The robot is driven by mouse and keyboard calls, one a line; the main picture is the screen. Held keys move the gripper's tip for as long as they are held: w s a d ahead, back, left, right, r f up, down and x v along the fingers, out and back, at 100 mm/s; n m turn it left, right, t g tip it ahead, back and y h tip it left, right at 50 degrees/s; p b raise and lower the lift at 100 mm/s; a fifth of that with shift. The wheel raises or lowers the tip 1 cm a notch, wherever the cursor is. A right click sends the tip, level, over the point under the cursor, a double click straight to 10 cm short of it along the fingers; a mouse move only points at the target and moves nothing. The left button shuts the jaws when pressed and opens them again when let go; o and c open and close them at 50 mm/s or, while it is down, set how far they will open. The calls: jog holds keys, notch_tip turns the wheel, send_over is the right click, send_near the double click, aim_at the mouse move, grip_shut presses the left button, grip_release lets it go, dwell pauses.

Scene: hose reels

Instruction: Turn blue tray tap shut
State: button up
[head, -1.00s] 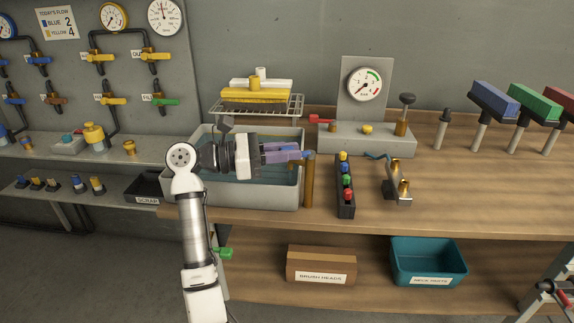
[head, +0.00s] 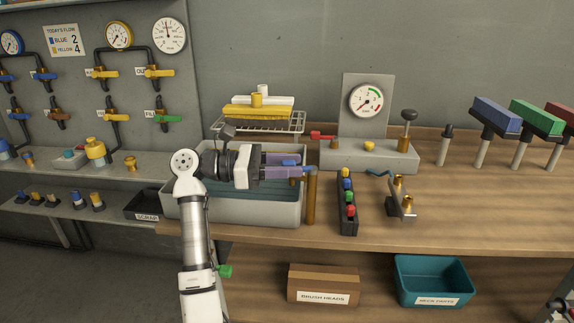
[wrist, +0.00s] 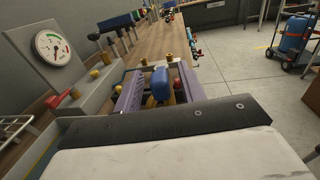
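My gripper (head: 288,167) reaches right over the grey water tub (head: 285,214), its purple-grey fingers close to the top of an upright brass post (head: 311,200) at the tub's right end. A blue tap handle (wrist: 160,85) shows between the two fingers in the wrist view, with brass under it. There seems to be a gap on each side of the handle, so the fingers look open around it. In the head view the fingers mostly hide the handle; a small blue part (head: 309,168) shows on top of the post.
A block of coloured buttons (head: 347,207) stands just right of the post. A gauge stand (head: 366,145) with a red lever is behind. A wire rack (head: 257,124) sits behind the tub.

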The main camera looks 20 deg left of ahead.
jog(key=shift+a, duration=0.1)
jog(key=b+v, duration=0.2)
jog(key=v, duration=1.1)
jog(key=shift+s+a, duration=0.15)
jog(key=shift+a, duration=0.15)
